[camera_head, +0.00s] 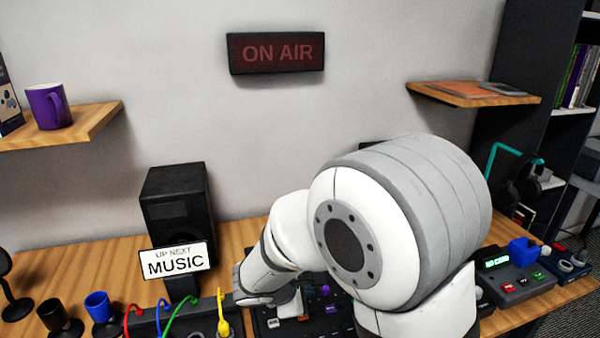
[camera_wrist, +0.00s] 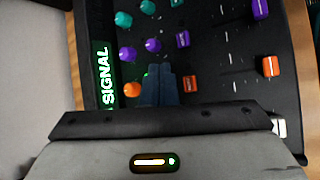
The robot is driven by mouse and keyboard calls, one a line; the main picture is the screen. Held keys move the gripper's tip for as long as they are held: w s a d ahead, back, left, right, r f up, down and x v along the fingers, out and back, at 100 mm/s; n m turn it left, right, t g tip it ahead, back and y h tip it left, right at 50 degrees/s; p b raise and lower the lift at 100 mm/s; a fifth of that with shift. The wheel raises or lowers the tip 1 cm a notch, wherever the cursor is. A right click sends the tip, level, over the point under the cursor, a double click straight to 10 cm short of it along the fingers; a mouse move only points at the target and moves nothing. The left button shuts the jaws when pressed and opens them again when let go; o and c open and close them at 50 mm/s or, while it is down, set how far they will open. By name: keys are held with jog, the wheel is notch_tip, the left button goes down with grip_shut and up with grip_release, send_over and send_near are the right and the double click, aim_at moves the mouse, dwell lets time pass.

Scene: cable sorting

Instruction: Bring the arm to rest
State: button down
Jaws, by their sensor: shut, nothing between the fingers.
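My gripper (camera_wrist: 162,74) shows in the wrist view as dark blue-grey fingers shut together, with nothing between them. It points over the black mixer panel (camera_wrist: 205,65), close to an orange knob and two purple knobs. I cannot tell whether the fingertips touch the panel. In the head view my white and grey arm reaches down over the desk (camera_head: 85,262), and its bulk hides much of the mixer. The fingers cannot be made out there.
Red, blue, green and yellow cables (camera_head: 222,322) rise left of my arm. A speaker (camera_head: 178,205) with a MUSIC sign (camera_head: 174,262) stands behind them. Black and blue cups (camera_head: 100,306) stand left. A small device with a lit display (camera_head: 514,275) is right. Shelves (camera_head: 470,95) jut from the wall.

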jog(key=s+d+r+m+g+y+p, duration=0.1)
jog(key=s+d+r+m+g, duration=0.1)
jog(key=s+d+r+m, duration=0.3)
jog(key=s+d+r+m+g+p, duration=0.1)
jog(key=s+d+r+m+g, duration=0.15)
jog(key=s+d+m, duration=0.35)
jog(key=s+d+r+m+y+p, duration=0.1)
jog(key=s+d+r+m+y, duration=0.1)
jog(key=s+r+m+y, duration=0.3)
jog(key=shift+s+d+r+m, duration=0.35)
jog(key=shift+s+r+m, duration=0.2)
jog(key=shift+s+m, duration=0.5)
jog(key=shift+w, duration=0.15)
